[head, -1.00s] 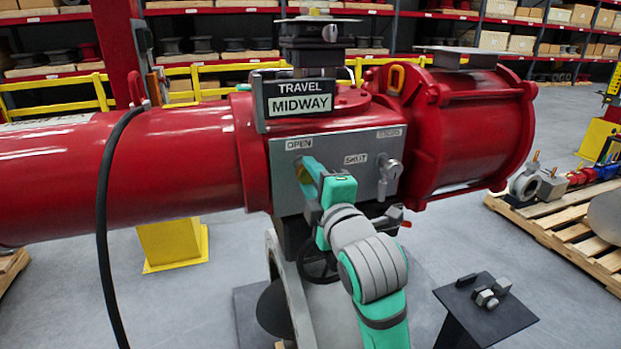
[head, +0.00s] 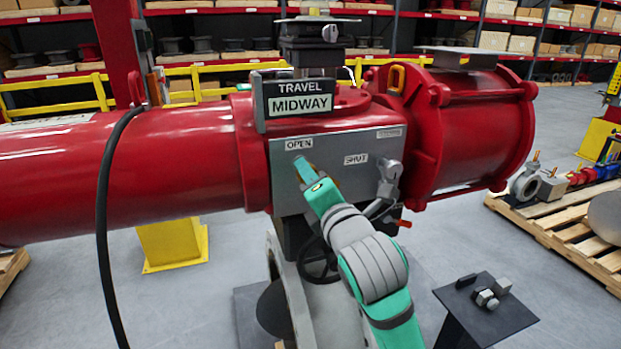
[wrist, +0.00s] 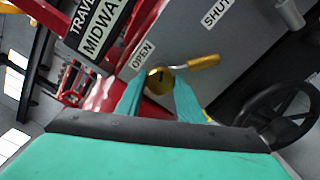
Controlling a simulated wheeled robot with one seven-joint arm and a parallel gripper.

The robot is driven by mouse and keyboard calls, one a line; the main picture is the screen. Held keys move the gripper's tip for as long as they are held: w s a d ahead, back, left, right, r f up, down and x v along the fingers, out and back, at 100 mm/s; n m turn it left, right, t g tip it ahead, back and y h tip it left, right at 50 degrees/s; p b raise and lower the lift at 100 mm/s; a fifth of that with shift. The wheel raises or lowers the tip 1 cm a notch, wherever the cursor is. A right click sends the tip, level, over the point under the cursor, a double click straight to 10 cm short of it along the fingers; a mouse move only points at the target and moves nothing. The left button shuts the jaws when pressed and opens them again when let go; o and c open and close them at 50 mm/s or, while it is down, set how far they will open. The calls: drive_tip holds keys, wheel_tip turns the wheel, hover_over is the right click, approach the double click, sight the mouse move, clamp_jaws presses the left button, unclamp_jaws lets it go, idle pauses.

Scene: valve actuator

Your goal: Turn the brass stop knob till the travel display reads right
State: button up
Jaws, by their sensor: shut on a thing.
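The brass stop knob (wrist: 160,80) with its brass side handle (wrist: 203,61) sits by the OPEN label (wrist: 142,53) in the wrist view. My gripper (wrist: 159,93) has its two teal fingers on either side of the knob and is shut on it. In the head view my gripper (head: 305,174) reaches the left part of the grey plate (head: 335,150), and its fingers mostly hide the knob. The travel display (head: 302,105) above reads MIDWAY; it shows partly in the wrist view (wrist: 98,30).
A black handwheel (head: 317,262) is below the plate. A black hose (head: 103,200) hangs at left. A small dark stand (head: 485,315) and a pallet (head: 560,225) are at right.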

idle(0.4)
drive_tip(key=o, duration=1.1)
drive_tip(key=shift+a, duration=0.1)
drive_tip(key=shift+c, duration=0.2)
drive_tip(key=v, duration=1.1)
drive_tip(key=shift+w, duration=0.15)
